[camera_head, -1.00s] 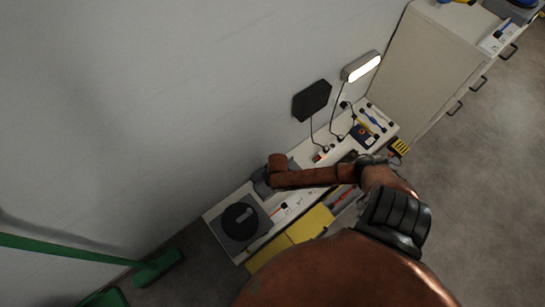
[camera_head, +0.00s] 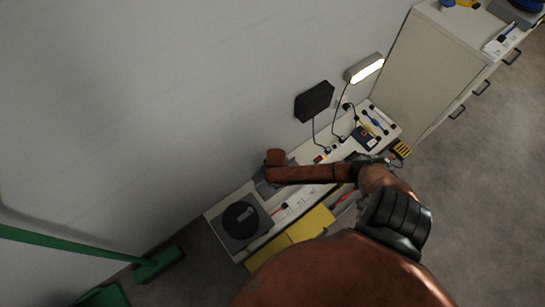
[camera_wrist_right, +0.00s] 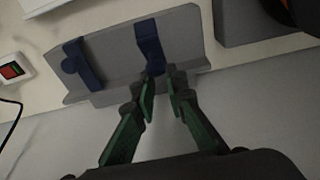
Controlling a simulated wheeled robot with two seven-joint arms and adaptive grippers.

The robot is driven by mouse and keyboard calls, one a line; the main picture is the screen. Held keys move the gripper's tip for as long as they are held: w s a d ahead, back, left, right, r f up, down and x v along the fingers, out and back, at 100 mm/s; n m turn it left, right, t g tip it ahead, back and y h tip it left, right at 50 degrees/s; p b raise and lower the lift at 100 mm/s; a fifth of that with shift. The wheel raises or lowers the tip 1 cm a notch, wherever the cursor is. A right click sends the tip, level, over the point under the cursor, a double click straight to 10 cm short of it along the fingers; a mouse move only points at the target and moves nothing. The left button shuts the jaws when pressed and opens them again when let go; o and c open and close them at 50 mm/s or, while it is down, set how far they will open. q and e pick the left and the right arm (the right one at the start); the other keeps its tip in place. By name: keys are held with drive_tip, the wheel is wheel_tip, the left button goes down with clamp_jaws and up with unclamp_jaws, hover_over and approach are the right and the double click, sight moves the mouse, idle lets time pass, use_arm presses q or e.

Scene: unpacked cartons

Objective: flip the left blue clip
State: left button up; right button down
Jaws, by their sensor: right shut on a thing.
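Two dark blue clips sit on a grey angled bracket (camera_wrist_right: 112,50) in the right wrist view. One blue clip (camera_wrist_right: 84,66) is at the left of the picture, with nothing touching it. The other blue clip (camera_wrist_right: 149,42) is to its right, and its lower end reaches down to my right gripper (camera_wrist_right: 161,85). The green fingers of my right gripper are closed on that lower end. In the head view my arm hides the clips and most of the hand. My left gripper is not in view.
A red switch (camera_wrist_right: 13,71) is left of the bracket. In the head view, a bench holds a dark round disc (camera_head: 241,221) on a grey plate; yellow panels (camera_head: 291,239) are along its front. A lit lamp (camera_head: 365,69) and black panel (camera_head: 315,101) are behind it. A cabinet (camera_head: 430,65) stands right.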

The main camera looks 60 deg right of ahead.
drive_tip(key=shift+w+d+r, duration=0.3)
drive_tip(key=shift+w+r, duration=0.2)
drive_tip(key=shift+w, duration=0.35)
